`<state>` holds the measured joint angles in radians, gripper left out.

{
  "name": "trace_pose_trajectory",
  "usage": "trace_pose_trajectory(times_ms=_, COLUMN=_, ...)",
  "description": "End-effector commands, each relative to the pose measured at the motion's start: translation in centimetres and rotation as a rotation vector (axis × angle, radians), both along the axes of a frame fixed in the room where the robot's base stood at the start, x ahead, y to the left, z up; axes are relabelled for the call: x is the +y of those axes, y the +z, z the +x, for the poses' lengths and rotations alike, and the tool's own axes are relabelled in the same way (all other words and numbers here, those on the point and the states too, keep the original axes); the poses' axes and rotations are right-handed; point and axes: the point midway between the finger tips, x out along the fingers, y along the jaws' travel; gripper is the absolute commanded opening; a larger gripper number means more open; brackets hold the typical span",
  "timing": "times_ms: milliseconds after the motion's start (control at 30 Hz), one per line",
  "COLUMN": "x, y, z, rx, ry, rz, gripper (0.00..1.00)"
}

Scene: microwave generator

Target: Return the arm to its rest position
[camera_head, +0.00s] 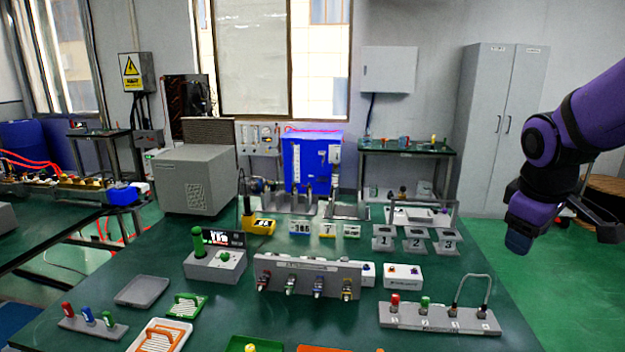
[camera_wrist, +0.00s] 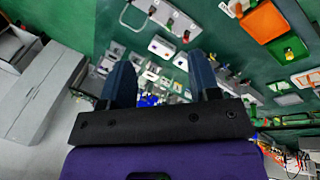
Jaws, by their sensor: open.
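My purple arm (camera_head: 590,110) comes in from the right edge of the head view. My gripper (camera_head: 518,240) hangs at its end, to the right of the green table (camera_head: 225,300) and above the green floor. In the wrist view my gripper (camera_wrist: 160,85) shows two dark blue fingers standing well apart. Nothing is between the fingers close up; only distant table items show behind them. The gripper touches nothing that I can see.
The table carries a valve block (camera_head: 305,277), a socket strip (camera_head: 438,318), a grey box (camera_head: 195,178) and a blue unit (camera_head: 312,160). A tall grey cabinet (camera_head: 498,125) stands behind my arm. Green floor (camera_head: 570,290) at the right is clear.

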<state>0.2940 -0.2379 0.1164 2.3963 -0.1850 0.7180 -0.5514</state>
Motion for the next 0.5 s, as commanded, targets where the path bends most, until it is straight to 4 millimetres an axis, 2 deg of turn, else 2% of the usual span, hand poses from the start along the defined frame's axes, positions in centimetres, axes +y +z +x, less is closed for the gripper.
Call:
trace_pose_trajectory(times_ms=33, x=1.0, y=1.1, z=-1.1, rx=-0.033, ry=-0.033, rz=0.015, gripper=0.56)
trace_pose_trajectory(times_ms=200, x=3.6, y=3.6, z=-4.7, rx=-0.12, ry=-0.16, rz=0.091, gripper=0.56)
trace_pose_trajectory(times_ms=500, x=7.1, y=6.2, z=-11.1, rx=-0.235, ry=-0.35, rz=0.271, gripper=0.56)
